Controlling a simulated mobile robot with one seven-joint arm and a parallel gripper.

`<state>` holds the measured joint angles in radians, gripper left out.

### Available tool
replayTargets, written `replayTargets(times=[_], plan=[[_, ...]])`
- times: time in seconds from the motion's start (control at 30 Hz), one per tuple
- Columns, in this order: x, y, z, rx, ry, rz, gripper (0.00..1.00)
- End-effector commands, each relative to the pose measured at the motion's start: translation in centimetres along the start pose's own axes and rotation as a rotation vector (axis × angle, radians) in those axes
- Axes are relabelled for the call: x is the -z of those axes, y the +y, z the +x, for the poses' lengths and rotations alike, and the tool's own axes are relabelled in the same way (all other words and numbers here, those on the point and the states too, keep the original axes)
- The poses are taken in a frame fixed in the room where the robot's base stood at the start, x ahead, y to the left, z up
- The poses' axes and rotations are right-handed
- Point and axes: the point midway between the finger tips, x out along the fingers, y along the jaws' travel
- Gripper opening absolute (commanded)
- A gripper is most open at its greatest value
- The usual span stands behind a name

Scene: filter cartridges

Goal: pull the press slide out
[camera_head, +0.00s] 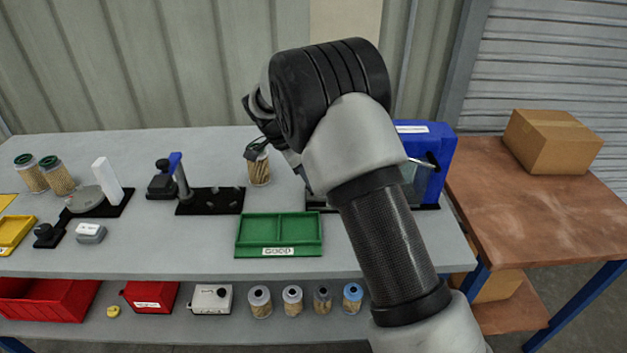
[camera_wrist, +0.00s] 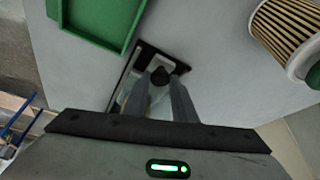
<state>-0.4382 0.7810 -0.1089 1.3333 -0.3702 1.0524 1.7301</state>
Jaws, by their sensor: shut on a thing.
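The blue press (camera_head: 437,160) stands at the right end of the grey bench, partly hidden behind my arm. Part of its black base (camera_head: 316,203) shows left of my arm. In the wrist view, the press slide shows as a dark-edged plate (camera_wrist: 178,64) with a black round knob (camera_wrist: 160,75). My gripper (camera_wrist: 160,84) is shut on this knob, one finger on each side. In the head view, my arm hides the fingers and the knob. I cannot tell how far out the slide is.
A green tray (camera_head: 278,252) marked GOOD lies left of my arm; its corner shows in the wrist view (camera_wrist: 92,25). A pleated filter (camera_head: 259,168) stands behind it. A black fixture with a blue lever (camera_head: 177,175) is farther left. A cardboard box (camera_head: 552,141) sits on the right table.

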Motion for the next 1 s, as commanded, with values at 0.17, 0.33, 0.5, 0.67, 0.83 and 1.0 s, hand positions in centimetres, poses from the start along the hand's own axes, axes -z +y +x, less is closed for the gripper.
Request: replayTargets(times=[0.17,0.33,0.5,0.67,0.83,1.0], plan=[[-0.4,-0.2,-0.3,0.008,-0.007,-0.002,0.43],[-0.3,-0.2,-0.2,0.006,-0.005,-0.002,0.43],[-0.2,-0.2,-0.6,0.007,-0.004,-0.002,0.43],[-0.2,-0.2,-2.9,0.009,-0.004,-0.002,0.43],[-0.2,-0.2,-7.0,0.011,-0.005,-0.003,0.43],[-0.2,-0.2,-11.2,0.01,-0.005,-0.002,0.43]])
